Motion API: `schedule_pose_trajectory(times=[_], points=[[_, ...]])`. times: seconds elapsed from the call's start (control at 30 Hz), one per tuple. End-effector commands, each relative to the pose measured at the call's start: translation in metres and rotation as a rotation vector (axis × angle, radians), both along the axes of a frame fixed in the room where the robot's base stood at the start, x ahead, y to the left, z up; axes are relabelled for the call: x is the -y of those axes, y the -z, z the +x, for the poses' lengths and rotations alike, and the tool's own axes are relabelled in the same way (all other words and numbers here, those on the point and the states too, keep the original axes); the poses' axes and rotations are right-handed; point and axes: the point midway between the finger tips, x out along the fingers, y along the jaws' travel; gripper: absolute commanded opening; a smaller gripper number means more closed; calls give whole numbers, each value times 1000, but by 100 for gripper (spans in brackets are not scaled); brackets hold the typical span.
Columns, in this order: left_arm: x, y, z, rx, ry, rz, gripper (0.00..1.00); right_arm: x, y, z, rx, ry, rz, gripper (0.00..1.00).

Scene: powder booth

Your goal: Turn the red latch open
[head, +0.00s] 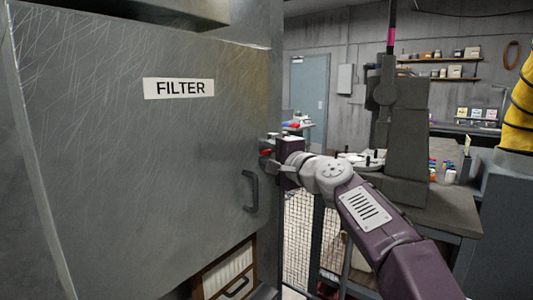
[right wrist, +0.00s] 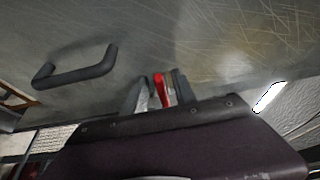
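The red latch (head: 266,153) is a small red piece at the right edge of the grey FILTER door, above and right of the door's handle. It also shows in the right wrist view (right wrist: 160,88), between my right gripper's fingers. My right gripper (head: 271,153) is at the latch, with its fingers apart on either side of it. In the right wrist view the fingers (right wrist: 161,92) sit close to the red piece; whether they touch it I cannot tell. The latch's base is partly hidden by the gripper. My left gripper is not in view.
The scratched metal door (head: 120,150) has a dark handle (head: 250,191), which also shows in the right wrist view (right wrist: 75,70). Below is a pleated filter (head: 228,272). A workbench (head: 445,209) with small items stands to the right, near my right arm.

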Motion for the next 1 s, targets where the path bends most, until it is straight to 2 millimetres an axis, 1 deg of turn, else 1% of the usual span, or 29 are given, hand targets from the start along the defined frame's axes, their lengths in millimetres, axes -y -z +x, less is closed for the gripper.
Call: schedule_pose_trajectory(times=[0.07, 0.17, 0.33, 0.4, 0.53, 0.67, 0.87, 0.93, 0.97, 1.0], points=[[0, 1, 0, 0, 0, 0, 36, 1, 0, -1, 0, 1, 0, 33], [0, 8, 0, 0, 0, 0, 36, 7, 2, -9, 2, 2, 0, 33], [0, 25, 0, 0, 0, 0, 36, 27, 4, -42, 3, 4, 2, 33], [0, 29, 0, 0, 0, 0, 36, 34, 3, -55, 3, 2, 1, 33], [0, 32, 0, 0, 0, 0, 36, 44, 2, -71, 1, 1, 0, 33], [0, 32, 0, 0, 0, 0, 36, 48, 1, -77, 0, 1, 0, 33], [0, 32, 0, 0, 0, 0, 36, 47, 1, -78, 0, 0, 0, 33], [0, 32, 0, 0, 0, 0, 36, 51, 1, -76, 0, 8, 0, 33], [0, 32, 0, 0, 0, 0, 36, 53, 6, -74, -11, 13, -1, 33], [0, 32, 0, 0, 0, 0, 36, 55, 20, -71, -41, 16, -7, 33]])
